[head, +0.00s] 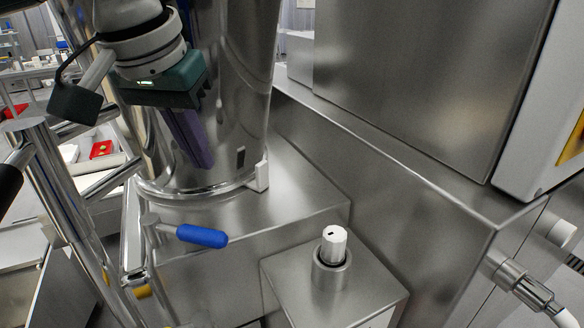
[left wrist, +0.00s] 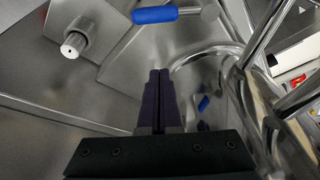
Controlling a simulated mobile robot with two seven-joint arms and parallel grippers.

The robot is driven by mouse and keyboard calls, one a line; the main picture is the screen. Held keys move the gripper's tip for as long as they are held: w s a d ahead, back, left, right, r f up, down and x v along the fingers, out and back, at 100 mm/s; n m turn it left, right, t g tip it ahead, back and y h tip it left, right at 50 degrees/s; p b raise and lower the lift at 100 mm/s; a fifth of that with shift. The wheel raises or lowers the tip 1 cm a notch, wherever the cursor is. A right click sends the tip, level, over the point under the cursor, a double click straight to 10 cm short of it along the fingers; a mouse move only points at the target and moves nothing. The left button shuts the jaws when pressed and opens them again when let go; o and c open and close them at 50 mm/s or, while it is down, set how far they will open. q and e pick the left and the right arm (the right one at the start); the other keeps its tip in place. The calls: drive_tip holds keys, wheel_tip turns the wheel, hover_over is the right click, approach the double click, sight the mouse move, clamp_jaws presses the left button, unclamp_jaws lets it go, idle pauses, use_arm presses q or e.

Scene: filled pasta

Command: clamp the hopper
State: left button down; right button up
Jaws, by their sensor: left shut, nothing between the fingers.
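The hopper (head: 245,60) is a tall shiny steel cylinder standing on a steel base in the head view. A clamp lever with a blue handle (head: 203,236) sticks out at the foot of the hopper, on its near side. The blue handle also shows at the top of the left wrist view (left wrist: 155,15). My left gripper (head: 203,160) is in front of the hopper wall, above the blue handle and apart from it. Its dark purple fingers (left wrist: 158,75) are pressed together and empty. My right gripper is in neither view.
A white knob (head: 334,243) stands on a steel box right of the handle. A large steel housing (head: 430,80) fills the right. Chrome rails (head: 66,210) stand at the left. A white hose (head: 540,296) plugs in at lower right.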

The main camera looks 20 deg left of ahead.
sight(205, 229)
use_arm(q)
drive_tip(key=x, duration=0.8)
drive_tip(key=shift+f, duration=0.1)
drive_tip(key=s+p, duration=0.1)
drive_tip(key=s, duration=0.1)
drive_tip(key=shift+s+d, duration=0.15)
drive_tip(key=shift+s, duration=0.1)
drive_tip(key=shift+s+d+f+p, duration=0.1)
drive_tip(key=shift+s+p, duration=0.1)
drive_tip(key=shift+s, duration=0.2)
drive_tip(key=shift+s+d+f+p, duration=0.1)
drive_tip(key=shift+s+f+p, duration=0.05)
drive_tip(key=shift+s, duration=0.2)
drive_tip(key=shift+s+m+p, duration=0.25)
drive_tip(key=shift+m+p, duration=0.15)
drive_tip(key=shift+p, duration=0.15)
